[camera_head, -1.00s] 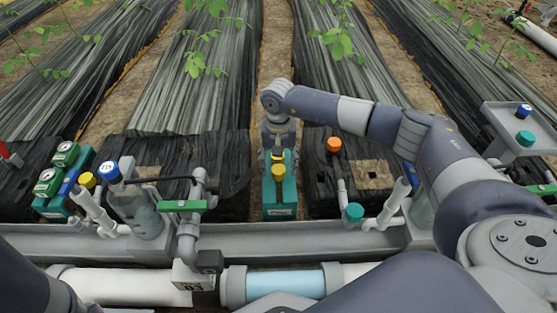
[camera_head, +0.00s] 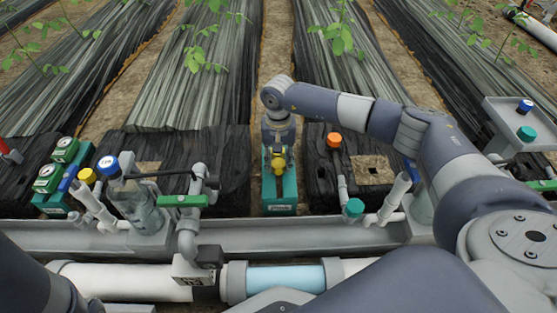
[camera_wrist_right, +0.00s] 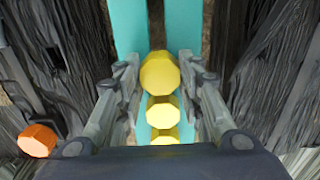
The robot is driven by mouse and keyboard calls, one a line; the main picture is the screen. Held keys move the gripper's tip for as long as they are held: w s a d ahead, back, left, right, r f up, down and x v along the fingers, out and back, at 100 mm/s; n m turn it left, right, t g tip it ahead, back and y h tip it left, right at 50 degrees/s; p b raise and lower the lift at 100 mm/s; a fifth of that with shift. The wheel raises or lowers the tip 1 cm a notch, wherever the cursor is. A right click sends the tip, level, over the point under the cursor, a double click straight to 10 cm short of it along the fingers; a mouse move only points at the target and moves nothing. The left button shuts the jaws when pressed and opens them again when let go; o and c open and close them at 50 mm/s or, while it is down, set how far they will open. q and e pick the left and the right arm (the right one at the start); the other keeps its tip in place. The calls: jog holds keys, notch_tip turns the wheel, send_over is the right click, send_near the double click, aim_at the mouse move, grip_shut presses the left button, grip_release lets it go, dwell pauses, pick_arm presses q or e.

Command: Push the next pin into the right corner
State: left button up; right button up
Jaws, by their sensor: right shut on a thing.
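A long teal holder (camera_head: 280,208) stands between two black planting beds. It carries yellow pins; three yellow heads line up in the right wrist view, the largest at the top (camera_wrist_right: 160,72), then a second (camera_wrist_right: 163,112) and a third (camera_wrist_right: 165,136). My right gripper (camera_head: 278,148) is over the holder, shut on a yellow pin (camera_head: 278,163); in the wrist view its fingers (camera_wrist_right: 160,85) stand on both sides of the largest head. The pin's lower end is hidden. I cannot tell which corner is meant. My left gripper is out of view.
An orange cap (camera_head: 334,140) on a black bed is close to the right of the gripper. A grey channel (camera_head: 300,237) and white-blue pipe (camera_head: 285,278) run in front. Left are a blue-capped bottle (camera_head: 138,205) and green gauges (camera_head: 48,180). A grey tray (camera_head: 505,118) is right.

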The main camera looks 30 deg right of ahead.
aim_at(278, 163)
jog(key=shift+r+p, duration=2.2)
jog(key=shift+r, duration=0.75)
